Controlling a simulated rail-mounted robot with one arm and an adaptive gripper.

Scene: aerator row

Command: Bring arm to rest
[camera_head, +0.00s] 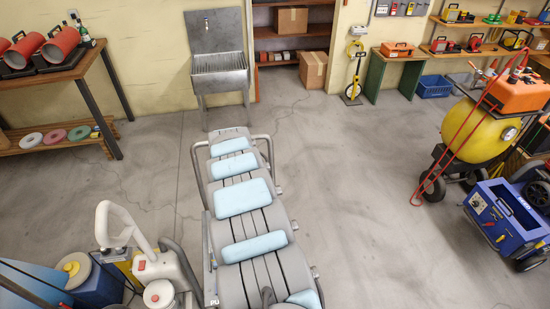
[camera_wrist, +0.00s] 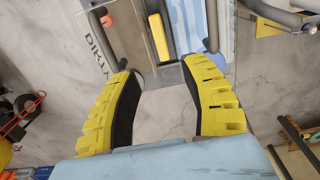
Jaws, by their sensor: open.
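My gripper (camera_wrist: 160,68) shows in the wrist view, with two yellow ribbed fingers lined in black. The fingers are spread apart and grey floor shows between them, so it is open and empty. A pale blue surface crosses the bottom of that view at the base of the fingers. Beyond the fingertips is a grey structure with dark lettering, a yellow block and a pale blue panel; how far off they are I cannot tell. I cannot make out my gripper in the head view.
In the head view, a grey slatted frame (camera_head: 262,224) with light blue pads fills the lower middle; whether it is mine is unclear. A metal sink (camera_head: 220,78) stands behind it. A yellow tank (camera_head: 476,128) and blue cart (camera_head: 502,222) stand right. Floor between is clear.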

